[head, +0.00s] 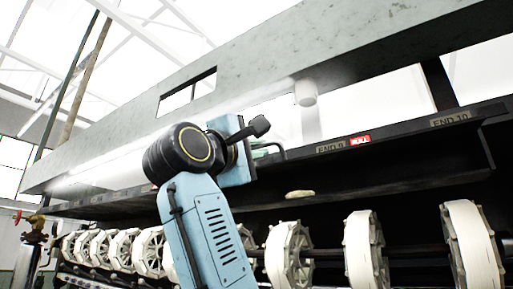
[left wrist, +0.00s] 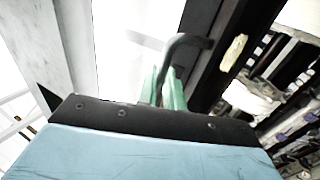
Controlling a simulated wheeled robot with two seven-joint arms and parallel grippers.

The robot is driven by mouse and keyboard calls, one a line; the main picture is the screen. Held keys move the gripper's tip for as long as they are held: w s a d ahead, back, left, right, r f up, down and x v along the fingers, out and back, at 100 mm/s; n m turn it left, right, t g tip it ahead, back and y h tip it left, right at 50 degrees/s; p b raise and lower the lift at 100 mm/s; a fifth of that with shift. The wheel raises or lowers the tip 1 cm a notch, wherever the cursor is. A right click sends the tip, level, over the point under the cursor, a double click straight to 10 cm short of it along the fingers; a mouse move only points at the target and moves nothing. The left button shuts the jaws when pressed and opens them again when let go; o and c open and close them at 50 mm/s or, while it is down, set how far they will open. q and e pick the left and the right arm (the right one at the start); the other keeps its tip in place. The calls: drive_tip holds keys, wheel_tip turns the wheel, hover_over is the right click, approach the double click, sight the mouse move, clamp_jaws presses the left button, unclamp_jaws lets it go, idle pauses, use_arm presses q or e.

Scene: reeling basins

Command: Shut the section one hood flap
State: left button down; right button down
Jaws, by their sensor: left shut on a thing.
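The long grey hood (head: 330,50) runs across the upper head view, with a rectangular opening at its left part. Below it is a long dark panel (head: 400,170) with labels along its edge. A dark curved handle (head: 279,146) stands at this edge; it also shows in the left wrist view (left wrist: 187,39). My left gripper (head: 262,151) has its green fingers at the handle, and in the left wrist view the fingers (left wrist: 165,88) close around its end. My arm hides part of the panel. Which part is the section one flap cannot be told. My right gripper is out of view.
Several white reels (head: 290,255) line up on a shaft below the panel, close to my left arm. A small pale yellow object (head: 300,194) shows below the panel edge. A red label (head: 360,141) sits right of the handle. Brass valves (head: 35,225) stand at far left.

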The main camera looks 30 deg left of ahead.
sight(258, 168)
use_arm(q)
drive_tip(key=shift+s+f+b, duration=0.15)
drive_tip(key=shift+f+b, duration=0.85)
drive_tip(key=shift+f, duration=0.1)
drive_tip(key=shift+s+f+b, duration=0.1)
drive_tip(key=shift+f+b, duration=0.9)
drive_tip(key=shift+f, duration=0.1)
drive_tip(key=w+f+b, duration=0.2)
drive_tip(key=w+f, duration=0.2)
drive_tip(key=f, duration=0.1)
drive_tip(key=shift+d+b, duration=0.15)
drive_tip(key=shift+b, duration=0.25)
drive_tip(key=c, duration=1.6)
unclamp_jaws()
drive_tip(key=shift+w+f, duration=0.15)
drive_tip(key=shift+w, duration=0.1)
drive_tip(key=shift+c, duration=0.2)
drive_tip(key=shift+s, duration=0.1)
